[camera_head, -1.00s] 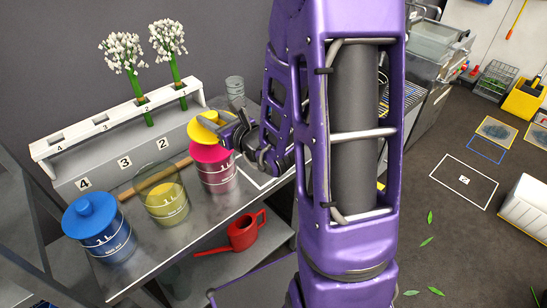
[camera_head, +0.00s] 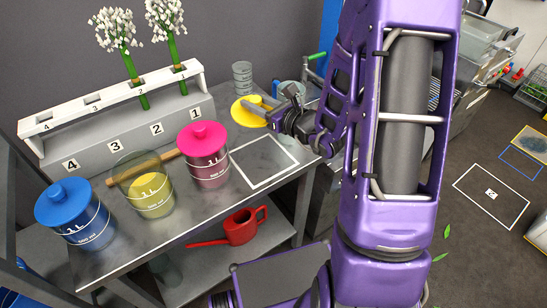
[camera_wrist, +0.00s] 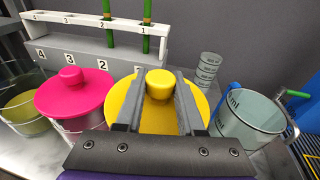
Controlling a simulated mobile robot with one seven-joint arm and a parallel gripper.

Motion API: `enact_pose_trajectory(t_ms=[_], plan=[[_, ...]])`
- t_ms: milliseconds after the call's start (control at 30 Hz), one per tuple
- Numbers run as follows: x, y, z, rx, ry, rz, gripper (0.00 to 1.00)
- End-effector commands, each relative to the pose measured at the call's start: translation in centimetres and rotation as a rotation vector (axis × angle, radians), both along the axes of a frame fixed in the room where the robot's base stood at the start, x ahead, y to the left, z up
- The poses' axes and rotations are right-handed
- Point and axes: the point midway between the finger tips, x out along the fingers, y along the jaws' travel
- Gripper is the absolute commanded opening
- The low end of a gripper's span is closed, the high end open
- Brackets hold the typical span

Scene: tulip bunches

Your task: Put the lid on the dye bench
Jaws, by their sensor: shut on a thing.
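The yellow lid (camera_head: 246,113) has a round knob, which shows between my fingers in the wrist view (camera_wrist: 158,83). My gripper (camera_head: 272,112) is shut on this knob. The lid is over the right back part of the metal dye bench (camera_head: 190,228), right of the pink-lidded bucket (camera_head: 205,168). I cannot tell if the lid touches the bench. An open clear bucket with yellow dye (camera_head: 145,190) stands on the bench. The blue-lidded bucket (camera_head: 75,215) is at the left end.
An empty white-outlined square (camera_head: 262,181) is on the bench's right part. A white rack (camera_head: 110,100) with white flowers stands behind the buckets. Stacked clear cups (camera_head: 242,76) are near the lid. A clear container (camera_wrist: 248,120) is right of it. A red watering can (camera_head: 238,229) sits on the lower shelf.

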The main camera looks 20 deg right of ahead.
Motion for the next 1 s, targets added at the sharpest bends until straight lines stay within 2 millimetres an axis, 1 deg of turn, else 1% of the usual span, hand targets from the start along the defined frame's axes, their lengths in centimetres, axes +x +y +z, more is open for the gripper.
enact_pose_trajectory(t_ms=[33, 100, 200, 367, 500, 600, 867, 1000], plan=[[0.2, -0.2, -2.9, 0.0, 0.004, 0.041, 0.0], [0.2, -0.2, -4.6, 0.0, 0.005, 0.1, 0.0], [0.0, -0.3, -6.4, -0.002, 0.01, 0.161, 0.0], [-0.2, -0.4, -8.3, 0.0, 0.016, 0.21, 0.0], [-0.3, -0.3, -11.1, 0.002, 0.021, 0.217, 0.0], [-0.3, -0.3, -12.7, 0.001, 0.018, 0.218, 0.0], [-0.3, -0.3, -14.9, -0.001, 0.016, 0.216, 0.0], [-0.3, -0.3, -17.1, 0.0, 0.019, 0.215, 0.0]])
